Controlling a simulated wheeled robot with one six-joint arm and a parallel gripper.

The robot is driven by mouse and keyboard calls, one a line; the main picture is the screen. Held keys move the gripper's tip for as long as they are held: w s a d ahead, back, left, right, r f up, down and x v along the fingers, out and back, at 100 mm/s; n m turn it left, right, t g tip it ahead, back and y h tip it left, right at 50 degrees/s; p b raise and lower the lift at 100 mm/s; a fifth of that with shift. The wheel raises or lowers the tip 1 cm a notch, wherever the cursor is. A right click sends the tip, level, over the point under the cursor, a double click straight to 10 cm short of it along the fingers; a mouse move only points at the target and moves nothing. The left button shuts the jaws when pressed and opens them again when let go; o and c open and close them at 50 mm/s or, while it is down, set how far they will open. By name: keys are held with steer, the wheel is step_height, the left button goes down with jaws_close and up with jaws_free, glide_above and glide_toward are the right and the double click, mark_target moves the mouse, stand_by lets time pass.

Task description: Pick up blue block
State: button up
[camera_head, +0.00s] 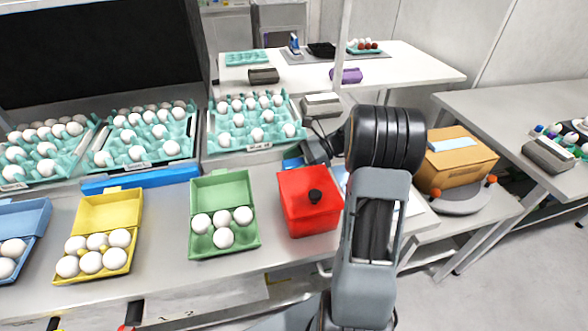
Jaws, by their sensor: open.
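A small blue block (291,163) lies behind the red box, at the back of the front table. Only part of it shows. My gripper (312,147) is just to the right of and above this blue piece. The gripper is open, and its fingers are small and partly hidden by my own wrist. I cannot tell whether a finger touches the block. A long blue bar (140,179) lies farther left, in front of the tilted egg trays.
A red box (309,203) with a black knob stands in front of the gripper. Green (222,188) and yellow (108,210) egg cartons sit to its left. Turquoise egg trays (226,142) stand behind. A cardboard box (459,165) is at right. Bare table shows between the cartons.

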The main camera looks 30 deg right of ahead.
steer(key=shift+c, duration=0.4)
steer(key=c, duration=0.9)
steer(key=shift+c, duration=0.2)
steer(key=shift+r, duration=0.15)
